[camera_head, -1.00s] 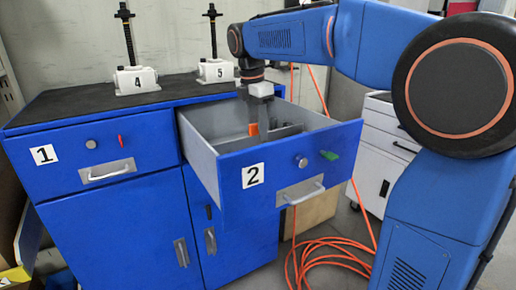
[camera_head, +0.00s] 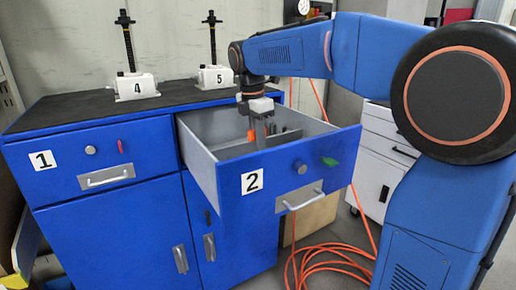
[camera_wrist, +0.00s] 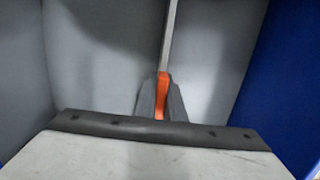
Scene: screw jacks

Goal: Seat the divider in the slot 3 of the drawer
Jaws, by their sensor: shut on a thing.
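The blue drawer marked 2 (camera_head: 226,186) stands pulled out, with grey inner walls. My gripper (camera_head: 257,133) points down into it, near the middle, with an orange part at its fingers. It is shut on the divider (camera_head: 281,139), a thin grey panel standing inside the drawer, partly hidden by the gripper and the front wall. In the wrist view, the gripper fingers (camera_wrist: 160,97) close on the divider (camera_wrist: 172,35), seen as a narrow pale edge running away. I cannot tell which slot it is over or whether its lower edge touches the drawer floor.
Drawer 1 (camera_head: 60,172) is shut, to the left. Screw jacks 4 (camera_head: 134,87) and 5 (camera_head: 216,77) stand on the dark cabinet top. An orange cable (camera_head: 330,262) lies on the floor below the drawer, and a white cabinet (camera_head: 374,170) stands to the right.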

